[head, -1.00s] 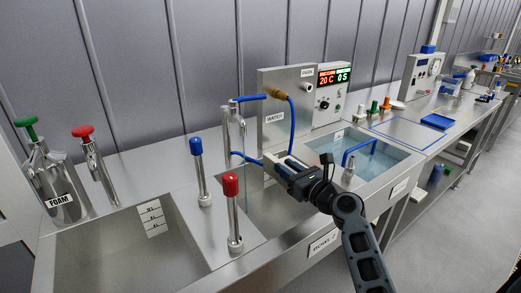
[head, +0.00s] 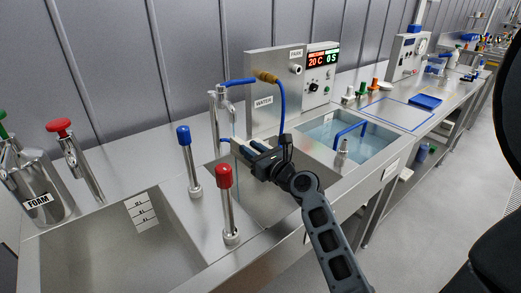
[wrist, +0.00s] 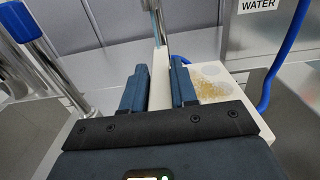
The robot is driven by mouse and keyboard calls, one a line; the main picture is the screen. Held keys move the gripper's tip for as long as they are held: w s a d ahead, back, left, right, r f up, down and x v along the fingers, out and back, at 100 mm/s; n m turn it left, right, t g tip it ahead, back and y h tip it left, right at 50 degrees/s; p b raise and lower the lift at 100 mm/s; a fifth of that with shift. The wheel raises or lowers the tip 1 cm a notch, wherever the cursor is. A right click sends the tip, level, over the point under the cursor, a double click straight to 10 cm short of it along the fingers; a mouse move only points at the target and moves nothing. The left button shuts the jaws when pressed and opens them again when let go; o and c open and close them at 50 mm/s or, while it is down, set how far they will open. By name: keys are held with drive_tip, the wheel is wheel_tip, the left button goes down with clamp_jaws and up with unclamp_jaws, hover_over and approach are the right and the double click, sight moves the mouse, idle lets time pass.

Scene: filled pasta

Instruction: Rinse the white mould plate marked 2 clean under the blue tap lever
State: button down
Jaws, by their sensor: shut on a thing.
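My gripper (head: 245,147) is shut on a white fin of the white mould plate (wrist: 213,76), in front of the steel tap (head: 222,110). In the wrist view the fin stands upright between the fingers (wrist: 160,85). Round recesses and yellow-brown crumbs show on the plate right of the fingers. No number is readable on it. A blue-capped lever (head: 184,136) stands left of the gripper; its blue cap also shows at the upper left of the wrist view (wrist: 17,20).
A red-capped lever (head: 224,176) stands close in front and left of my gripper. An empty steel basin (head: 130,255) lies at left, a water-filled basin (head: 375,145) at right. A blue hose (head: 283,105) hangs by the WATER panel (head: 256,120). A dark shape (head: 500,220) fills the right edge.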

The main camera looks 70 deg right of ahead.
drive_tip(key=shift+w+a+f, duration=0.15)
drive_tip(key=shift+w, duration=0.6)
drive_tip(key=shift+w+a+f, duration=0.1)
drive_tip(key=shift+w+a, duration=0.05)
drive_tip(key=shift+w, duration=0.6)
drive_tip(key=shift+w+a+f, duration=0.15)
drive_tip(key=shift+w, duration=0.6)
drive_tip(key=shift+w+a+f+p, duration=0.15)
drive_tip(key=shift+w+p, duration=0.1)
drive_tip(key=shift+w, duration=0.4)
drive_tip(key=shift+w+a+f+p, duration=0.1)
drive_tip(key=shift+w+p, duration=0.2)
drive_tip(key=shift+w, duration=0.35)
drive_tip(key=shift+w+a+f+p, duration=0.15)
drive_tip(key=shift+w+p, duration=0.1)
drive_tip(key=shift+w, duration=0.4)
drive_tip(key=shift+s, duration=0.15)
drive_tip(key=shift+s, duration=0.35)
drive_tip(key=shift+s+a, duration=0.15)
drive_tip(key=shift+s, duration=0.15)
drive_tip(key=shift+s, duration=0.35)
drive_tip(key=shift+s+a+b, duration=0.2)
drive_tip(key=shift+s+b, duration=0.1)
drive_tip(key=shift+s, duration=0.75)
drive_tip(key=shift+w+a+p, duration=0.4)
drive_tip(key=shift+a+p, duration=0.05)
drive_tip(key=shift+a, duration=0.2)
drive_tip(key=shift+w+a+p, duration=0.4)
drive_tip(key=shift+a+p, duration=0.05)
drive_tip(key=shift+a, duration=0.2)
